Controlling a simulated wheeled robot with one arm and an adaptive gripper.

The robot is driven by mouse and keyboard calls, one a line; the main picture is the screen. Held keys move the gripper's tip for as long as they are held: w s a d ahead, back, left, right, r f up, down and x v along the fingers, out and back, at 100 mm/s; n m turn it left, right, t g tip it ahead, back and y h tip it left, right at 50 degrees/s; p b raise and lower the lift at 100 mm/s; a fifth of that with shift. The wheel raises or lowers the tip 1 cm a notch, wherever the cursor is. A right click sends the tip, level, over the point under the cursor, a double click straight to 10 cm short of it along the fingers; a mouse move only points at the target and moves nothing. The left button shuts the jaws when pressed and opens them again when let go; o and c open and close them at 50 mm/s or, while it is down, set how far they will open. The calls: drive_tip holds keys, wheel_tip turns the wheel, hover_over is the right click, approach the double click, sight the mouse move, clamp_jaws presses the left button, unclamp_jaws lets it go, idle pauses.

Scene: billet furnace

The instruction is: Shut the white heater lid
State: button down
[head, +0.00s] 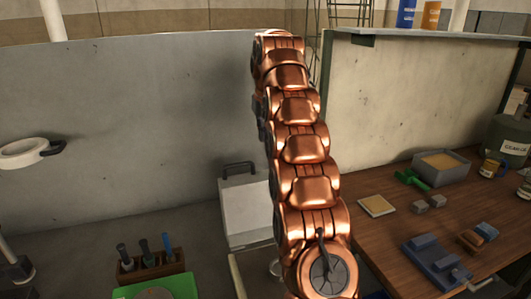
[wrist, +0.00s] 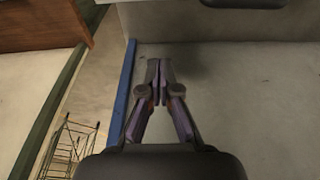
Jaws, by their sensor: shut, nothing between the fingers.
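The white heater lid (head: 246,208) stands raised in the head view, left of my copper arm, with a dark handle (head: 238,169) along its top edge. My arm covers part of its right side. In the wrist view a pale panel (wrist: 170,20) with a dark handle (wrist: 242,3) crosses the top edge; it looks like the same lid. My gripper (wrist: 160,62) is shut and empty, its fingertips below that panel and apparently apart from it. My gripper does not show in the head view.
A tool block (head: 152,266) and a green item (head: 158,288) are at lower left. A wooden table (head: 375,240) with a grey tray (head: 441,167) and blocks is at right. A grey partition (head: 130,120) stands behind. The wrist view shows a blue strip (wrist: 122,95) left of the fingers.

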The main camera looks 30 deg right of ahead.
wheel_tip(320, 180, down, 9)
drive_tip(key=s+b, duration=0.2)
drive_tip(key=b, duration=0.4)
drive_tip(key=shift+a, duration=0.2)
idle(0.5)
drive_tip(key=shift+s+a, duration=0.1)
idle(0.6)
